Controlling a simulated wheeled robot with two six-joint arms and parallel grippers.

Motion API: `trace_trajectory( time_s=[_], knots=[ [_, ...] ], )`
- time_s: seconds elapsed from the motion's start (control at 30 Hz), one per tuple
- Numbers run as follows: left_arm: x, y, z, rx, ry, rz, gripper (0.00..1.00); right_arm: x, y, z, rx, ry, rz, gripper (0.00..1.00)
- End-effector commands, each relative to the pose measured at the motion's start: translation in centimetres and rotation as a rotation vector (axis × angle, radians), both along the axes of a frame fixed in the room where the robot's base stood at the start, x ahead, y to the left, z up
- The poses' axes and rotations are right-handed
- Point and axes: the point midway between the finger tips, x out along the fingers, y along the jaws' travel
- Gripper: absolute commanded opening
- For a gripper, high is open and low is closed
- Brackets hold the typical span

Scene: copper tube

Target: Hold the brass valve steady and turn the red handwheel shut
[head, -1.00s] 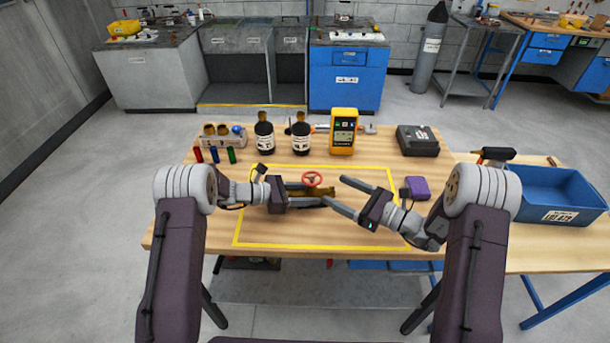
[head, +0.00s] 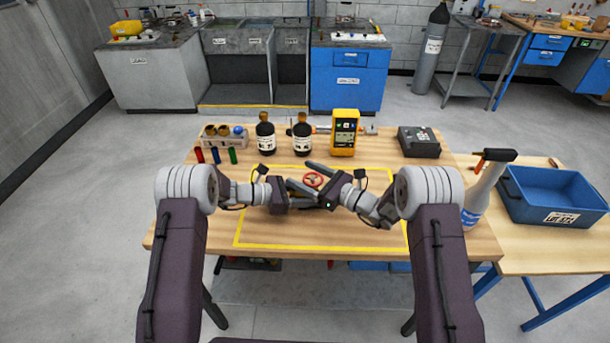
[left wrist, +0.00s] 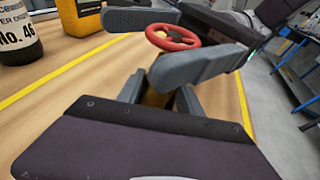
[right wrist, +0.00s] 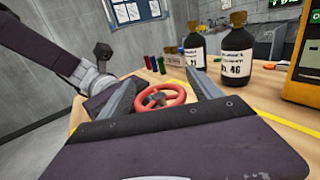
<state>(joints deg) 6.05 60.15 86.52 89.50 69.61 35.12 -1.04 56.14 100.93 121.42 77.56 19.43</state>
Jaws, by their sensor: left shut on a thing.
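The red handwheel (head: 313,180) sits on top of the brass valve, over the yellow-outlined area of the bench. My left gripper (left wrist: 160,94) is shut on the brass valve (left wrist: 154,99), of which only a small part shows between its fingers. My right gripper (right wrist: 162,92) is open, with one finger on each side of the handwheel (right wrist: 160,97). In the left wrist view the handwheel (left wrist: 173,37) also lies between the right gripper's spread fingers. I cannot tell whether those fingers touch its rim. Most of the valve is hidden by the grippers.
Behind the grippers stand two dark bottles (head: 265,136), a yellow meter (head: 343,133) and a dark grey box (head: 418,142). A small rack (head: 222,138) is at the back left. The front bench strip is clear.

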Motion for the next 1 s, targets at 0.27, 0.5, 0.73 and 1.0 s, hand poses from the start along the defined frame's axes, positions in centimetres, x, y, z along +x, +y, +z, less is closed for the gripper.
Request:
trace_trajectory(
  time_s=[0.27,0.5,0.73,1.0],
  knots=[
    [0.03,0.01,0.07,-0.001,-0.001,0.0,0.2,-0.01,-0.02,0.02,0.0,0.0,-0.003,0.14],
    [0.01,-0.01,0.07,-0.001,-0.001,0.0,0.2,0.24,-0.07,0.07,0.004,0.002,-0.183,0.14],
    [0.0,-0.03,0.06,-0.001,-0.001,-0.001,0.2,0.65,-0.5,0.08,0.002,0.0,-0.368,0.14],
    [0.0,-0.03,0.06,-0.001,-0.001,-0.001,0.2,0.77,-0.81,0.07,0.0,-0.001,-0.413,0.14]
  ],
)
